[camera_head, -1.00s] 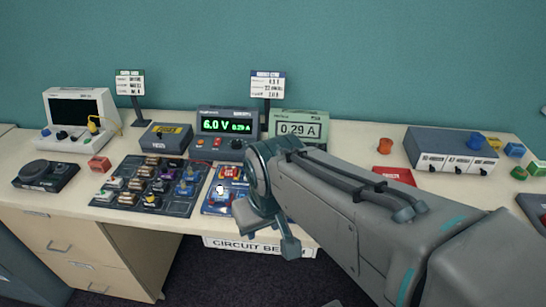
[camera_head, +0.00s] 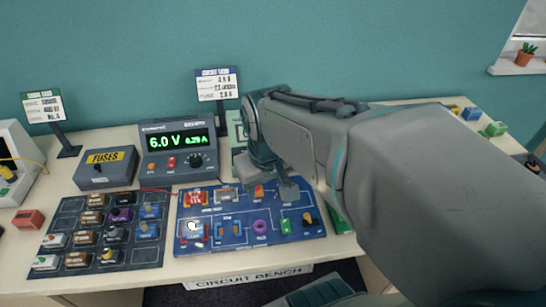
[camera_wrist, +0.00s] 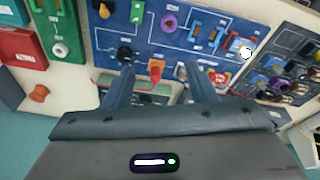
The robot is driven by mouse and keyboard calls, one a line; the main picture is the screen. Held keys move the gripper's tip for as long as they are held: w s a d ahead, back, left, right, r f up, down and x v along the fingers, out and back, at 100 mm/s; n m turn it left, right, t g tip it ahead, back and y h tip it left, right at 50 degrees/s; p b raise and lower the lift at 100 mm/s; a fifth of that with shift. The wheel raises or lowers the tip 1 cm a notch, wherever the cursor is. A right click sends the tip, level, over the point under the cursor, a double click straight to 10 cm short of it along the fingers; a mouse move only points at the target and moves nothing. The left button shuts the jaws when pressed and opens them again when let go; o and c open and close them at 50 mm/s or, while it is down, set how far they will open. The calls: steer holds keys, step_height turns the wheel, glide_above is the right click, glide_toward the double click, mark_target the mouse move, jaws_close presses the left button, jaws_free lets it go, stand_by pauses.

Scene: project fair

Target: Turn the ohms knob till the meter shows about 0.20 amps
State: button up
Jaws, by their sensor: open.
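The blue circuit board (camera_head: 205,245) lies on the bench. Its labels are too small to read, so I cannot tell for sure which part is the ohms knob. A round black knob (camera_wrist: 125,53) and an orange part (camera_wrist: 156,70) are at its back edge in the wrist view. My gripper (camera_wrist: 158,88) is open and empty at that edge, the orange part between the lines of its fingers, the black knob by one fingertip. I see no contact. In the head view my arm hides most of the meter (camera_head: 236,130) and its reading. The power supply (camera_head: 178,140) reads 6.0 V and 0.29 A.
A dark tray of parts (camera_head: 68,212) lies left of the board, a FUSES box (camera_head: 105,168) behind it. A green board with a white knob (camera_wrist: 60,50) lies beside the blue board. An orange knob-like piece (camera_wrist: 39,93) stands on the bare bench.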

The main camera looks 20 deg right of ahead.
steer(key=w+d+f+n+g+p, duration=0.1)
steer(key=w+d+f+g, duration=0.15)
steer(key=w+d, duration=0.7)
step_height(320, 180, down, 14)
steer(key=shift+d+p, duration=0.1)
steer(key=shift+p, duration=0.25)
steer(key=c, duration=1)
